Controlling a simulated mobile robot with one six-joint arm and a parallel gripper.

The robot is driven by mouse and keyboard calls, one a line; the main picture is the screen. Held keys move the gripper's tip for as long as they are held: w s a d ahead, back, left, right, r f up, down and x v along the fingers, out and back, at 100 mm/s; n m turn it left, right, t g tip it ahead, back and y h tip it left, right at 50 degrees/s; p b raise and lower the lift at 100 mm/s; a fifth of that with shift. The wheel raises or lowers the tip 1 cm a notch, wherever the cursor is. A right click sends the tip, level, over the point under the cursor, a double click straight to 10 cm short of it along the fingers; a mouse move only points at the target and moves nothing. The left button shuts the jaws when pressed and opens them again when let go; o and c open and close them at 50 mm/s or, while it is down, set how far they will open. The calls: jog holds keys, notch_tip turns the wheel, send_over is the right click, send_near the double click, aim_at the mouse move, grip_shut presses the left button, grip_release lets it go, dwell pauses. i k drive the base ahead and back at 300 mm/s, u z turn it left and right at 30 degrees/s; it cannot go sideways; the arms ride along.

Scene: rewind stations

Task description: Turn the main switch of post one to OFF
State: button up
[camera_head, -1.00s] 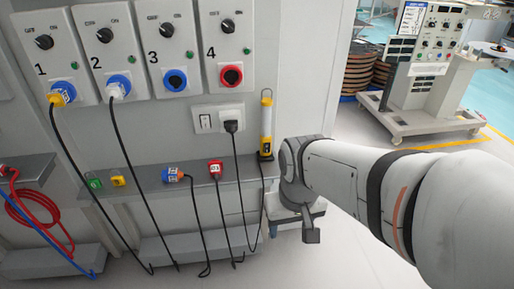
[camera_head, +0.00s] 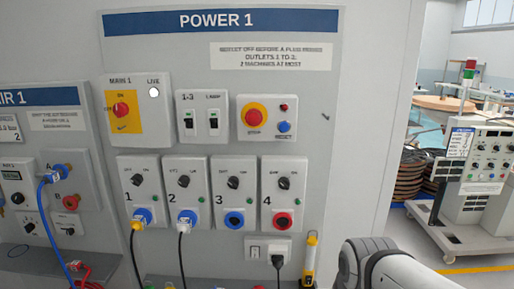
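The main switch of post one is a red rotary knob (camera_head: 120,110) on a yellow plate in the box labelled MAIN 1 (camera_head: 138,84), at the upper left of the POWER 1 panel (camera_head: 215,48). ON is printed above the knob and OFF to its left. The exact knob position is too small to tell. A round white lamp (camera_head: 154,92) marked LIVE sits right of the knob. My arm shows at the bottom right, well below and right of the switch. My gripper is outside the picture.
Right of the switch are two breakers (camera_head: 201,122), a red stop button (camera_head: 254,115) and a blue reset button (camera_head: 284,127). Several numbered outlets (camera_head: 234,220) sit below, two with plugs and hanging cables. An air panel (camera_head: 50,140) stands at the left.

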aim_at(120, 109)
jog(key=u, duration=1.25)
